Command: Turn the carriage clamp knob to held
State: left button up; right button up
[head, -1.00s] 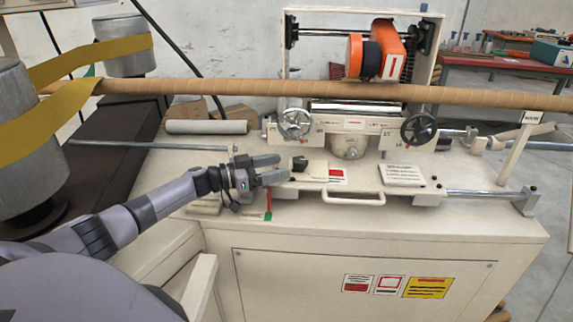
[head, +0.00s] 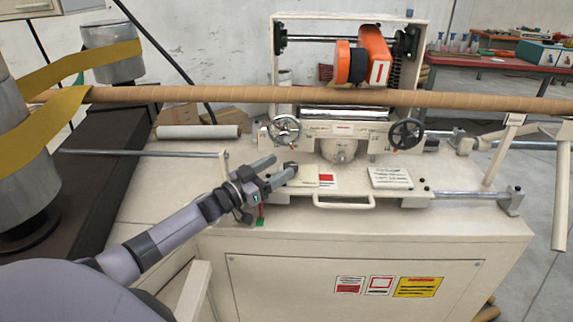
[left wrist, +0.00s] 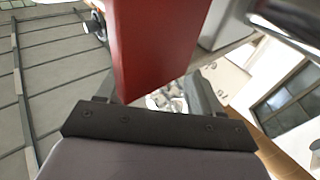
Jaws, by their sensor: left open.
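A small black knob (head: 291,166), which I take to be the carriage clamp knob, stands on the left part of the cream carriage plate (head: 340,188). My left gripper (head: 285,164) is open, its two grey fingers pointing right, with the tips at the knob's left side. I cannot tell whether they touch it or which setting the knob is at. In the left wrist view a large red surface (left wrist: 158,45) covers the upper middle, and the knob cannot be made out. My right gripper is not in view.
A red upright piece with a green foot (head: 260,214) stands just below my left gripper. A bar handle (head: 344,204) fronts the carriage. Two handwheels (head: 406,134) stand behind it, and a long brown tube (head: 220,94) crosses above. The front tabletop is fairly clear.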

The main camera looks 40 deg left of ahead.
aim_at(275, 192)
pick_arm(q)
jog(key=shift+d+r+n+t+y+p, duration=0.15)
jog(key=shift+d+n+t+y+p, duration=0.2)
jog(key=shift+n+y, duration=0.5)
jog(key=shift+s+d+n+y, duration=0.2)
jog(key=shift+n+y, duration=0.25)
jog(key=shift+y, duration=0.6)
jog(key=shift+s+f+n+y+p, duration=0.3)
jog(key=shift+n+y+p, duration=0.15)
jog(key=shift+y, duration=0.25)
jog(key=shift+s+d+f+n+g+y+p, duration=0.2)
jog(key=shift+s+f+n+g+y+p, duration=0.1)
jog(key=shift+s+f+n+g+y, duration=0.4)
jog(key=shift+m, duration=0.25)
jog(key=shift+w+a, duration=0.15)
jog(key=shift+w, duration=3.55)
jog(key=c, duration=1)
